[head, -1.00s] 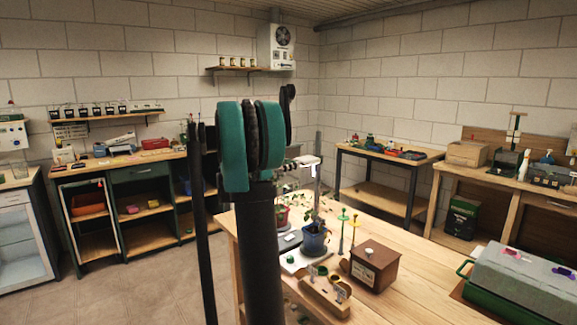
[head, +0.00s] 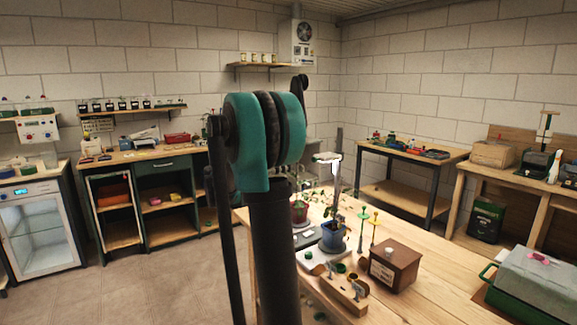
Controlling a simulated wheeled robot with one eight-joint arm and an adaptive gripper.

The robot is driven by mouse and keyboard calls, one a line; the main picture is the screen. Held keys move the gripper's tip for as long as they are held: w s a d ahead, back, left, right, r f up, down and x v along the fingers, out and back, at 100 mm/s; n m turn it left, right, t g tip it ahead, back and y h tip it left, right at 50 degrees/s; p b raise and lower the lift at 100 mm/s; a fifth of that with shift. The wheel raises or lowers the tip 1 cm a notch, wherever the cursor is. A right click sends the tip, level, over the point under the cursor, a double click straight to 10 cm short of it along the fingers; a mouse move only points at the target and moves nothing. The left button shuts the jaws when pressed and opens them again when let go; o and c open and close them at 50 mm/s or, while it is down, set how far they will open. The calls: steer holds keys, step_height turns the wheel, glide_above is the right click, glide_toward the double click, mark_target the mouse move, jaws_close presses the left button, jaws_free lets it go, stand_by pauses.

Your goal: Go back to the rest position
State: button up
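My arm rises through the middle of the head view, with teal joint covers and dark links. My gripper cannot be made out; it is out of view or hidden behind my arm. The wooden table beside my arm carries a potted plant in a blue pot (head: 334,237), a second plant in a reddish pot (head: 299,211) and a brown box (head: 396,267).
The wooden table (head: 455,268) fills the lower right, with a grey-lidded green case (head: 540,285) at its right. A dark workbench (head: 167,167) and a glass-door cabinet (head: 42,232) stand at the left. The floor (head: 150,275) at lower left is clear.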

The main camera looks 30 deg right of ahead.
stand_by(0.4)
steer(key=s+a+f+m+t+y, duration=0.1)
steer(key=s+a+f+m+y, duration=0.1)
steer(key=s+f+m+y, duration=0.3)
steer(key=s+a+f+y, duration=0.1)
steer(key=s+a+f, duration=0.25)
steer(key=f, duration=0.45)
steer(key=s+a+f+m+t+y, duration=0.2)
steer(key=s+a+f+m+y, duration=1)
steer(key=s+a+f, duration=0.6)
steer(key=a+f+m, duration=0.1)
steer(key=a+f, duration=0.1)
steer(key=a, duration=0.2)
steer(key=shift+s+a+m, duration=0.25)
steer(key=shift+s+m, duration=0.05)
steer(key=shift+m, duration=0.1)
steer(key=shift+r, duration=0.1)
